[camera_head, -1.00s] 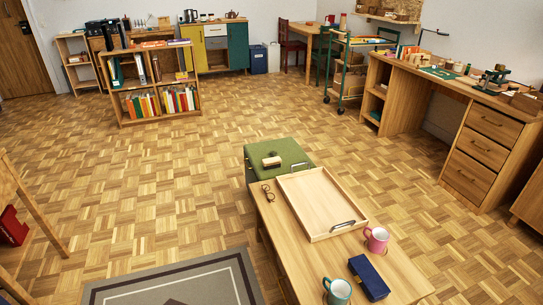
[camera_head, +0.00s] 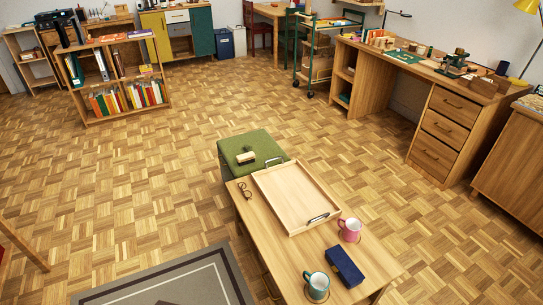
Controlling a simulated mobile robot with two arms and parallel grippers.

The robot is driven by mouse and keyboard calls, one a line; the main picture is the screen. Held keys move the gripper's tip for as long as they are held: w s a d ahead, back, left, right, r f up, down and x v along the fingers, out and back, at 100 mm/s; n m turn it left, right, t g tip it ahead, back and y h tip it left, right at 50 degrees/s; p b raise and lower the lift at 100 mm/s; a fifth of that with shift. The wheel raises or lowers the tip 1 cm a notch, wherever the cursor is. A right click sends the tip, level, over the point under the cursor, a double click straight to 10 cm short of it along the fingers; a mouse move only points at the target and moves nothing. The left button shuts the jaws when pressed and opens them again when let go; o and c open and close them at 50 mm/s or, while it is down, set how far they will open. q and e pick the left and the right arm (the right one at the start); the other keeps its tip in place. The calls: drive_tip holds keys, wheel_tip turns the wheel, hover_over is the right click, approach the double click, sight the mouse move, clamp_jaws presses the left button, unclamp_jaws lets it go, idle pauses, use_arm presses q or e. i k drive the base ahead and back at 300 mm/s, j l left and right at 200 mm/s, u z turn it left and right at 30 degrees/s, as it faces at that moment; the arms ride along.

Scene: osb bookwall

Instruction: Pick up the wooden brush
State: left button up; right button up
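A small wooden brush (camera_head: 246,157) with a pale wooden back and dark bristles lies on top of a green upholstered stool (camera_head: 238,147). The stool stands at the far end of a low wooden table (camera_head: 322,252). Neither of my grippers shows in the head view, so their state is hidden.
The table holds a wooden tray (camera_head: 292,193) with metal handles, glasses (camera_head: 244,190), a pink mug (camera_head: 350,229), a teal mug (camera_head: 317,285) and a dark blue case (camera_head: 345,266). A grey rug (camera_head: 226,272) lies left of it. Parquet floor left of the stool is clear.

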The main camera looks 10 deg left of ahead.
sight(246, 158)
drive_tip(key=i+j+z, duration=0.25)
drive_tip(key=j, duration=0.3)
drive_tip(key=i+j+z, duration=0.1)
drive_tip(key=i+j, duration=0.15)
drive_tip(key=i+j+z, duration=0.15)
drive_tip(key=j, duration=0.25)
drive_tip(key=i+j+z, duration=0.1)
drive_tip(key=j, duration=0.25)
drive_tip(key=i, duration=0.05)
